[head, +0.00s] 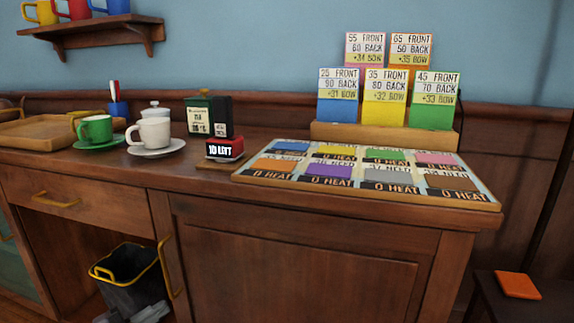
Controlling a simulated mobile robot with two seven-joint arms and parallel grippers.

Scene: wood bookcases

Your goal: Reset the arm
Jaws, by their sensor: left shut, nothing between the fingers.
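My left gripper (146,306) shows only in part at the bottom edge of the head view, left of centre. It is a grey shape in front of the dark bin (128,265), below the counter's front. It looks shut and holds nothing. It is apart from everything on the counter. Most of the left arm is outside the picture. My right gripper and right arm are not in view.
A wooden counter (290,240) spans the view. On it are a green cup (95,129), a white cup (155,132), a wooden tray (35,131), a coloured board (345,200) and a card stand (385,135). An orange square (517,285) lies low at right.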

